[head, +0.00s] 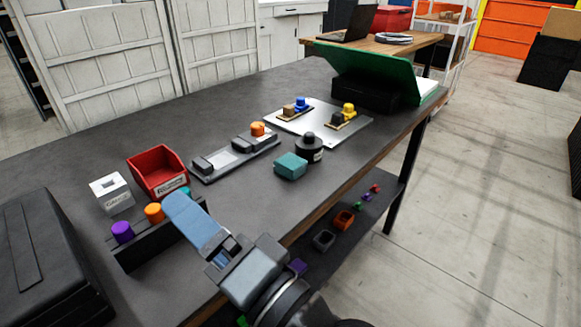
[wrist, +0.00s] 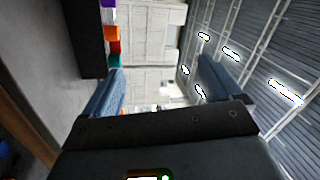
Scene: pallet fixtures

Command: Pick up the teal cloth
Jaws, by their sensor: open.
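The teal cloth (head: 290,166) looks like a small folded block. It lies on the dark tabletop near its front edge, beside a black round container (head: 309,149). I cannot make it out in the wrist view. My gripper (head: 178,203) is left of the cloth and nearer the camera, over the rack at the table's front. It is apart from the cloth. The wrist view shows its two blue fingers (wrist: 163,85) spread wide with nothing between them.
A black rack (head: 128,256) holds purple, orange and teal pegs. A red bin (head: 159,171), a white box (head: 111,193), a grey fixture tray (head: 235,157) and a light plate (head: 318,122) stand behind. A green-lidded case (head: 375,70) is farther back.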

